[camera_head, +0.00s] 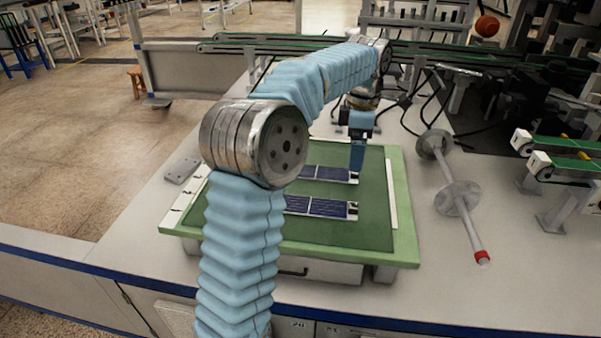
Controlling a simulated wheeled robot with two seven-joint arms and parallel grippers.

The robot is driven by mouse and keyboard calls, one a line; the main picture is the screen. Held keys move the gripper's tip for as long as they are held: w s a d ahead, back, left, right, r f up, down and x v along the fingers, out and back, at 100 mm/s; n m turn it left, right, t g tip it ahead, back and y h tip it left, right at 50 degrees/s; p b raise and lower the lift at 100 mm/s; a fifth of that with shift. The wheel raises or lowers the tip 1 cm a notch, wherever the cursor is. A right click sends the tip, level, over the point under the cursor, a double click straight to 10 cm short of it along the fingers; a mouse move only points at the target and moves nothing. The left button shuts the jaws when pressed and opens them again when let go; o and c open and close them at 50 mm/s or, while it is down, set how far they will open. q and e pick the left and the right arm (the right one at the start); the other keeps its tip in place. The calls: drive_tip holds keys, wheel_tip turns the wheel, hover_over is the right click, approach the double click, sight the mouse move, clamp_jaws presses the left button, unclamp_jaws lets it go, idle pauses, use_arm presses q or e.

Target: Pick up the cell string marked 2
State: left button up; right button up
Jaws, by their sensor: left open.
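Two dark blue cell strings lie on the green layup board (265,245), one behind the other. The rear string (328,173) and the front string (328,208) each have a small black-and-white patch at the right end. I cannot read any number, so I cannot tell which is marked 2. My left gripper (357,168) points down at the right end of the rear string, very close to it. It is open, and whether it touches the string is unclear. My blue-sleeved left arm hides the left parts of both strings. My right gripper is not in view.
A white strip (391,195) runs along the board's right side. A metal rod with discs and a red tip (467,215) lies to the right. A small grey plate (182,170) lies left of the board. Conveyors (440,53) stand behind. Bare tabletop lies front right.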

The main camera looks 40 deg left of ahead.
sight(326, 173)
use_arm(q)
drive_tip(key=f, duration=0.4)
drive_tip(key=shift+s+d+f+b, duration=0.15)
drive_tip(key=shift+d+f+b, duration=0.05)
drive_tip(key=shift+f+b, duration=0.2)
drive_tip(key=shift+c, duration=0.4)
drive_tip(key=c, duration=1.1)
drive_tip(key=shift+r, duration=0.15)
